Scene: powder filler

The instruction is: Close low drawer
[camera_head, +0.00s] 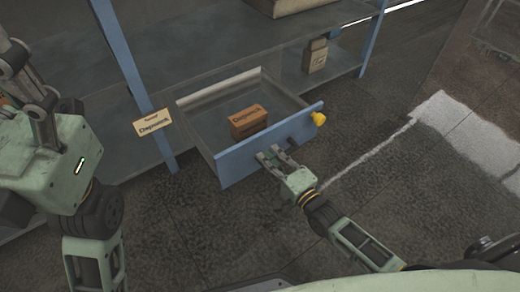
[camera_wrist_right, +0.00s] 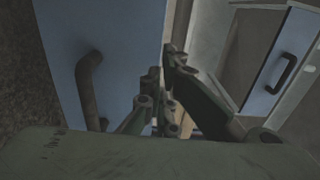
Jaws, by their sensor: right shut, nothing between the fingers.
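The low drawer (camera_head: 225,165) is pulled out from the blue-framed shelf, with its clear box and blue front panel visible. A brown box (camera_head: 248,122) stands inside it. My right gripper (camera_head: 268,156) is at the outer face of the blue front, near the dark handle (camera_head: 293,143). In the right wrist view, the shut, empty fingers (camera_wrist_right: 163,62) are beside the edge of a blue panel (camera_wrist_right: 120,40) with a bar handle (camera_wrist_right: 88,90). I cannot tell whether they touch it. My left gripper (camera_head: 28,85) is raised at the left, away from the drawer; its finger opening is unclear.
A yellow knob (camera_head: 319,119) is at the right end of the drawer front. A labelled tag (camera_head: 152,123) is by the left shelf post. Another small box (camera_head: 315,56) stands on the shelf behind. The floor (camera_head: 400,200) to the right is clear.

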